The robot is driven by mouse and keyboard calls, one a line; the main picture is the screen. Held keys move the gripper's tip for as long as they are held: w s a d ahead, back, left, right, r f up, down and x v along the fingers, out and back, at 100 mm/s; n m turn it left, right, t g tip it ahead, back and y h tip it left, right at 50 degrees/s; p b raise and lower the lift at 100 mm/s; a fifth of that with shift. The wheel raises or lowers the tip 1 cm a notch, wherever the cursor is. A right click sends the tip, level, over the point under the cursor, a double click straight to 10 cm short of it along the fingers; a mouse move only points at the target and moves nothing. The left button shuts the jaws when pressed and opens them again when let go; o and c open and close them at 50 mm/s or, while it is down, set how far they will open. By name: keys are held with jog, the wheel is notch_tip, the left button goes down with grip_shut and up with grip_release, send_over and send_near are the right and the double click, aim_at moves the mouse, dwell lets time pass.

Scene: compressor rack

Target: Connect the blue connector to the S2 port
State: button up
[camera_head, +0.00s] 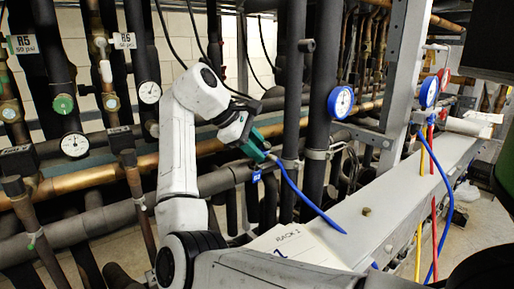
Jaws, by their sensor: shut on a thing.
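My gripper (263,152), with teal fingers, is in the middle of the head view beside the dark vertical pipes. It is shut on the end of a blue hose (305,195), where the blue connector is. The fingers mostly hide the connector. The hose runs down and right from the fingers to the grey beam. A small blue tag (256,176) is on the pipework just below the gripper. Its lettering is too small to read, so I cannot tell whether it marks the S2 port. The port itself is not clear, nor whether the connector touches it.
Dark vertical pipes (293,90) stand close around the gripper. A blue gauge (340,102) is to its right. A grey beam (395,190) crosses the lower right, with a yellow hose (419,200) and a red hose (434,205) hanging beside it. White-faced gauges (75,145) are at left.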

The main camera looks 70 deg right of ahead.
jog(key=shift+w+d+f, duration=0.1)
jog(key=shift+f, duration=0.05)
dwell(0.5)
jog(key=o, duration=1.8)
jog(key=shift+w, duration=0.15)
